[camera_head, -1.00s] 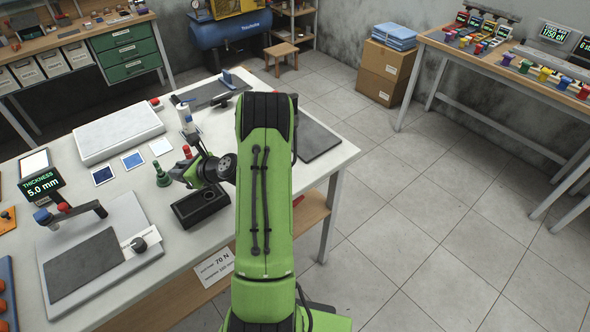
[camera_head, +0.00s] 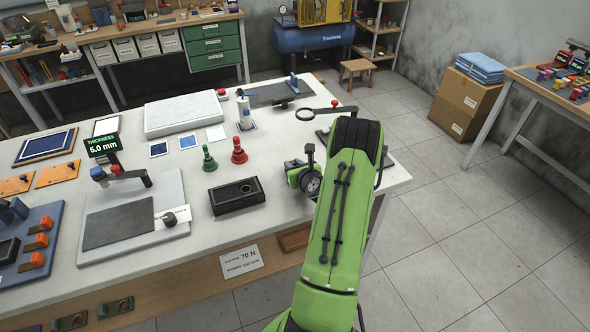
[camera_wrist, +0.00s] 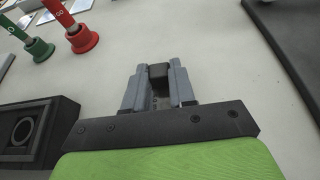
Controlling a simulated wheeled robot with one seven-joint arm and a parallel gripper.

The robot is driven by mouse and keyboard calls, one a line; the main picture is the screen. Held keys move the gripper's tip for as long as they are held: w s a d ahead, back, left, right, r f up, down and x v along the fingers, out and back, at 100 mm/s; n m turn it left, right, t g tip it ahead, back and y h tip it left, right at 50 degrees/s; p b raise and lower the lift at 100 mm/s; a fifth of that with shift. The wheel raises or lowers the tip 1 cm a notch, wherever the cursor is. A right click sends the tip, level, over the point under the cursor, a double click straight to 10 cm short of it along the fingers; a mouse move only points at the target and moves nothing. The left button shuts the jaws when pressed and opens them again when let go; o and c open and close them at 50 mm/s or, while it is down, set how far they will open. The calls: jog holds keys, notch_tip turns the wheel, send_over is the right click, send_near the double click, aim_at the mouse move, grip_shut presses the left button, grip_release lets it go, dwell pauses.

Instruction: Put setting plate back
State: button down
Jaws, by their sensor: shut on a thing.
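My gripper (camera_wrist: 158,92) is shut on a small dark block (camera_wrist: 158,71); only its end shows between the grey fingertips. I cannot tell for sure that it is the setting plate. In the head view my gripper is right of the red gauge and the black box, its fingertips mostly hidden by my arm. The black box (camera_head: 236,208) has a recessed top with a round ring, and it also shows at the left of the wrist view (camera_wrist: 58,128). The thickness gauge display (camera_head: 102,143) reads 5.0 mm; its base (camera_head: 172,190) carries a dark grey pad (camera_head: 118,223).
A green gauge (camera_head: 209,160) and a red gauge (camera_head: 239,152) stand behind the black box. A ring magnifier (camera_head: 305,114) extends behind my gripper. A dark mat (camera_wrist: 300,45) lies to the right in the wrist view. Bare tabletop lies around my gripper.

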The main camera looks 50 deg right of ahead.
jog(key=shift+d+f, duration=0.1)
jog(key=shift+f, duration=0.05)
jog(key=shift+f, duration=0.2)
jog(key=c, duration=0.9)
grip_release()
jog(key=shift+c, duration=0.2)
jog(key=shift+r, duration=0.15)
